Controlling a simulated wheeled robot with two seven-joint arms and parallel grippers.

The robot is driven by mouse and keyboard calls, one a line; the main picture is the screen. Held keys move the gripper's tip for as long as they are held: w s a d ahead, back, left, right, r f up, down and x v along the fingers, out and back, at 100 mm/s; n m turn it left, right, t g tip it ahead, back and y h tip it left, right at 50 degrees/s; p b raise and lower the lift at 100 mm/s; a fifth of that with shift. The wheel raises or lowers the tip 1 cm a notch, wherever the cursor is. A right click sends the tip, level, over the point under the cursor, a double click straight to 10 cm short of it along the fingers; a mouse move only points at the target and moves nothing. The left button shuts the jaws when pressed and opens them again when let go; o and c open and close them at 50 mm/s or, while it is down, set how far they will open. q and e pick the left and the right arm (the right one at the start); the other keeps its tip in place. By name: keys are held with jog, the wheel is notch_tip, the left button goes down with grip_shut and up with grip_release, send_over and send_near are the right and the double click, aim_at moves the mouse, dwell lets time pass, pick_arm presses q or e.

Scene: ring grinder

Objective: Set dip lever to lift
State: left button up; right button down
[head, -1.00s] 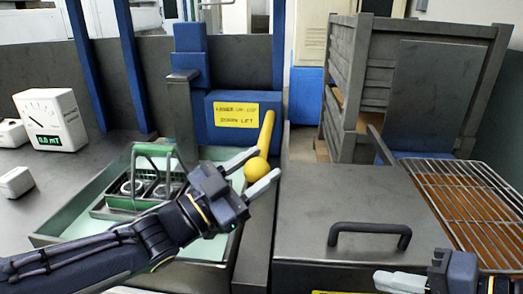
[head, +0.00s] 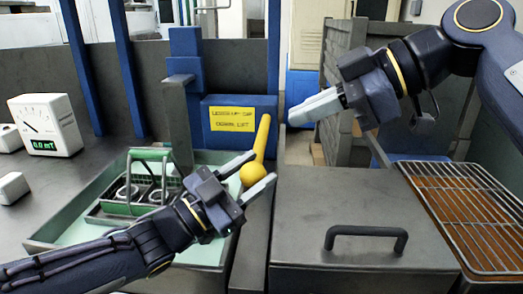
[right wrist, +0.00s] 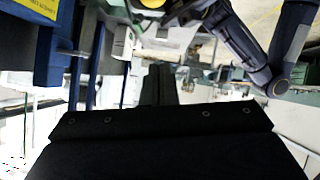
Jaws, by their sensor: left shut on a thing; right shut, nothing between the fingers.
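The dip lever is a yellow bar (head: 261,140) with a yellow ball knob (head: 252,173) at its lower end, on the right side of a blue box (head: 212,132) with a yellow label (head: 231,118). The lever slopes down toward me. My left gripper (head: 260,170) is shut on the lever's ball knob, one finger on each side of it. My right gripper (head: 301,112) is shut and empty, up in the air to the right of the blue box, apart from the lever. The label's small text is hard to read.
A green tray (head: 60,235) holds a basket (head: 112,205) with rings and a green handle. A grey lid with a black handle (head: 366,232) lies at front right. A wire rack (head: 465,210) is at right. A meter (head: 45,125) reading 0.0 mT stands at left.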

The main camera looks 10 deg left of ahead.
pick_arm(q)
jog(key=shift+w+a+f, duration=0.1)
pick_arm(e)
send_over(258, 173)
jog(key=s+a, duration=0.1)
notch_tip(258, 173, down, 5)
jog(key=shift+w+d+f, duration=0.15)
jog(key=shift+f, duration=0.45)
jog(key=shift+w+d+f, duration=0.1)
jog(key=shift+w+f, duration=0.05)
jog(key=shift+f, duration=0.4)
jog(key=shift+w+d+f, duration=0.2)
jog(key=shift+d+f, duration=0.05)
jog(key=shift+f, duration=0.4)
jog(key=shift+f, duration=0.1)
